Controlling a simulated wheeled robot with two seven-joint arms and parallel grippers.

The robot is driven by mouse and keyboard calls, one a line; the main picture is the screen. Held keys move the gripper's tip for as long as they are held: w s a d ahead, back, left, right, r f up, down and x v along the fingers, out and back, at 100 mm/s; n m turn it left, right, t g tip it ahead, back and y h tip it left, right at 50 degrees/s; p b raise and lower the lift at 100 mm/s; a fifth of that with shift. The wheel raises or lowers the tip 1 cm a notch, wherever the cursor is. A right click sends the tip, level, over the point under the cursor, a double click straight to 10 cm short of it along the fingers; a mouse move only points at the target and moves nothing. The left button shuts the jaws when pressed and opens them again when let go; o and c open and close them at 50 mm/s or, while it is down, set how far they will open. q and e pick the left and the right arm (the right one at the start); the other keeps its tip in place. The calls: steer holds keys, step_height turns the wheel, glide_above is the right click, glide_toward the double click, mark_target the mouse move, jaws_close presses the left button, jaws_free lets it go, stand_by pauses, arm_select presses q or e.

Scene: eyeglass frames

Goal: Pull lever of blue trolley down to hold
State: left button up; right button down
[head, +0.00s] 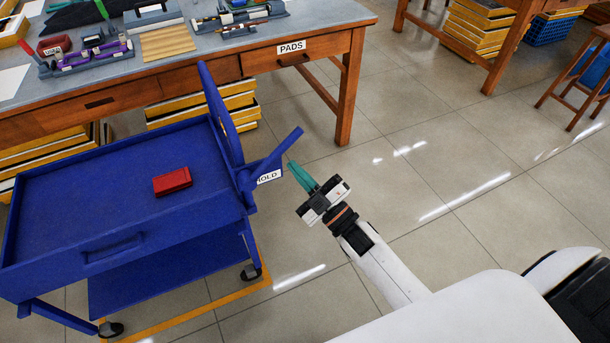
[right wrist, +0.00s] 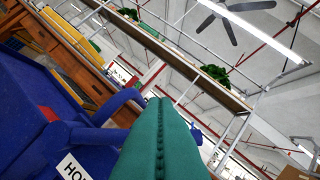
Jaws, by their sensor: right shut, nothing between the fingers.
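The blue trolley (head: 60,205) stands at the left in the head view. Its blue lever (head: 280,152) sticks up and outward to the right from the trolley's right side. A white label reading HOLD (head: 269,177) sits below the lever, partly covered by it. My right gripper (head: 293,167), with teal fingers, is shut and empty just right of the lever and label, with a small gap seen in the head view. In the right wrist view the shut fingers (right wrist: 160,102) point past blue trolley parts, and part of the label (right wrist: 72,167) shows. My left gripper is out of view.
A red box (head: 172,181) lies on the trolley's top tray. The trolley's upright handle (head: 218,112) rises beside the lever. A workbench (head: 345,40) with a PADS drawer stands behind. A yellow floor line (head: 190,316) runs by the wheels.

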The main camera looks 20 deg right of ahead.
mark_target(283, 151)
steer(key=w, duration=0.4)
steer(key=w+a, duration=0.1)
steer(key=w, duration=0.1)
steer(key=shift+w+r, duration=0.3)
steer(key=shift+w, duration=0.1)
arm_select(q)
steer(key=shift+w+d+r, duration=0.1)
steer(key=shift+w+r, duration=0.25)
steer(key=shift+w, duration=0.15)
arm_select(e)
steer(key=shift+w+d+f, duration=0.1)
steer(key=shift+d+f, duration=0.3)
steer(key=shift+d, duration=0.05)
arm_select(q)
steer(key=shift+b, duration=0.3)
arm_select(e)
steer(key=shift+f, duration=0.1)
